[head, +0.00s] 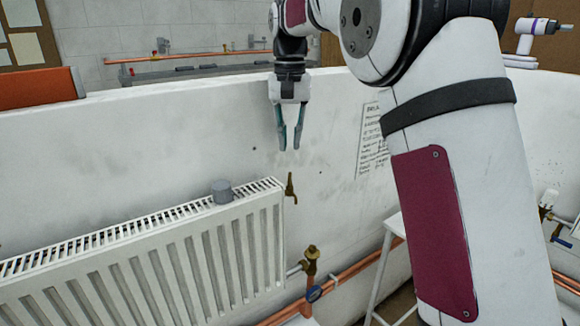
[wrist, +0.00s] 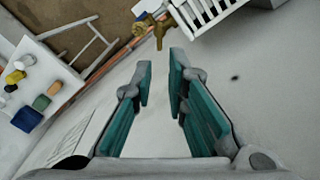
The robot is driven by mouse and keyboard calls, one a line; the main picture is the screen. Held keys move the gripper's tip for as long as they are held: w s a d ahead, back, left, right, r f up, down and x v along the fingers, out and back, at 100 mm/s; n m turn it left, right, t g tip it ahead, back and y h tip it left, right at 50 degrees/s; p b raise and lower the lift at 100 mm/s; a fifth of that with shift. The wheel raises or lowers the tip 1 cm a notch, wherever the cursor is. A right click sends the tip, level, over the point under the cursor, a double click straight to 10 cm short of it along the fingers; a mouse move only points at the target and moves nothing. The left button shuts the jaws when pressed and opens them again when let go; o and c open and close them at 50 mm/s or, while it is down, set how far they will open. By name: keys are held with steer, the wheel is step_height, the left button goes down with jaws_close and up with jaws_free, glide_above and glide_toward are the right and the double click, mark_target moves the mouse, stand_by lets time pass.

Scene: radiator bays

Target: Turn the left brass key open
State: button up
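A small brass key (head: 291,188) stands upright beside the top right end of the white radiator (head: 150,250). It is the only such key I can make out in the head view. In the wrist view, a brass piece (wrist: 160,30) that looks like this key shows just beyond the fingertips. My gripper (head: 290,148) points down above the key, apart from it. Its teal fingers (wrist: 158,65) are spread with nothing between them.
A brass valve (head: 312,256) with a blue part sits below the key, near copper pipes (head: 350,272). A grey cap (head: 222,191) stands on the radiator. A white stand (head: 388,255) is to the right. A wall sheet (head: 372,140) hangs right of my gripper.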

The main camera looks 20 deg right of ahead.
mark_target(290, 181)
step_height(290, 181, down, 8)
steer(key=shift+r+p, duration=0.15)
steer(key=shift+p, duration=0.2)
jaws_close()
steer(key=shift+a+n, duration=0.15)
steer(key=shift+n, duration=1.05)
